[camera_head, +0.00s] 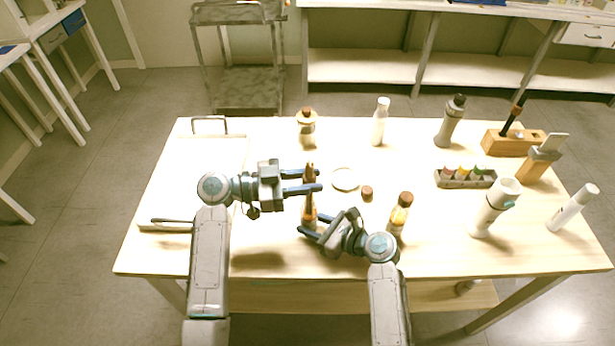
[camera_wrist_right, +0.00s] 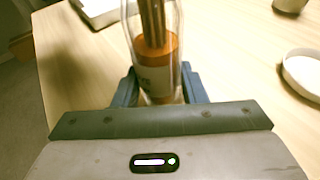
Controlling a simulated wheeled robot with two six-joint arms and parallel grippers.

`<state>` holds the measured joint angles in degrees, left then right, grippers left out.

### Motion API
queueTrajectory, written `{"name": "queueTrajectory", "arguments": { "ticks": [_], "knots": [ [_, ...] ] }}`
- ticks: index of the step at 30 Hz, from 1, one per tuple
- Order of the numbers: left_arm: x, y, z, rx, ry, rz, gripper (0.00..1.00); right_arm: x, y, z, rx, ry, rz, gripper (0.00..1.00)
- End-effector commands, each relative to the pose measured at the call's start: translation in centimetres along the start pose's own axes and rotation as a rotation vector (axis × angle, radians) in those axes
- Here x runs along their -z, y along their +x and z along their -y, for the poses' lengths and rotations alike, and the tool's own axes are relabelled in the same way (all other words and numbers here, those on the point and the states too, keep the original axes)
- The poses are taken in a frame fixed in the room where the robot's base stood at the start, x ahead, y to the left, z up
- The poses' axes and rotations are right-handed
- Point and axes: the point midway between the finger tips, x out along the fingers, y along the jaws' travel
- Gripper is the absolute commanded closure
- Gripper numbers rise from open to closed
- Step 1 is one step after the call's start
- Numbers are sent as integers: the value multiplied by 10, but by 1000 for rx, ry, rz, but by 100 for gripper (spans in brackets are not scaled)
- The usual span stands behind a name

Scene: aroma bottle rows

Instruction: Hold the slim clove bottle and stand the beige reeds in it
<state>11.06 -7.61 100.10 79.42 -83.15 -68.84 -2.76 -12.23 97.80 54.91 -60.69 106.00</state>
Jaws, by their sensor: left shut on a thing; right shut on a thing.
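The slim clove bottle (camera_head: 309,217) stands near the front middle of the table. In the right wrist view it is clear glass with orange liquid (camera_wrist_right: 155,52) and a pale label. My right gripper (camera_head: 316,228) is shut around its body; its fingers show on both sides in the wrist view (camera_wrist_right: 160,88). My left gripper (camera_head: 316,180) is shut on the reeds (camera_head: 309,170), above the bottle. In the wrist view the reeds (camera_wrist_right: 152,22) appear brownish and upright, with their lower ends within the glass outline near the liquid. Their tops are out of that view.
Close to the right are a white dish (camera_head: 345,179), a brown cap (camera_head: 367,193) and an amber bottle (camera_head: 400,214). A stoppered bottle (camera_head: 307,128) and white bottle (camera_head: 380,124) stand behind. A small-bottle rack (camera_head: 465,183) is farther right. A pale tray (camera_head: 180,180) lies left.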

Motion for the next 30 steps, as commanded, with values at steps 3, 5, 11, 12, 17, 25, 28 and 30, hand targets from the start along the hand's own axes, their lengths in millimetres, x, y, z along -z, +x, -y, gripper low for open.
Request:
{"name": "queueTrajectory", "arguments": {
  "ticks": [3, 5, 11, 12, 17, 25, 28, 30],
  "knots": [
    [-4, 0, 0, 0, -2, 0, 94, 0, 0, 0, 0, 0, 0, 75],
    [-5, 0, 0, 0, -2, 0, 94, 0, 0, 0, 0, 0, 0, 75],
    [-10, 0, 0, 0, -1, 0, 94, 0, 0, 0, 0, 0, 0, 75],
    [-11, 0, 0, 0, -1, 0, 94, 0, 0, 0, 0, 0, 0, 75],
    [-15, 0, 0, 0, -1, 0, 94, 0, 0, 0, 0, 0, 0, 75],
    [-22, 0, 0, 0, -2, 0, 94, 0, 0, 0, 0, 0, 0, 75],
    [-24, 0, 0, 0, -1, 0, 94, 0, 0, 0, 0, 0, 0, 75],
    [-26, 0, 0, 0, -1, 0, 94, 0, 0, 0, 0, 0, 0, 75]
  ]
}}
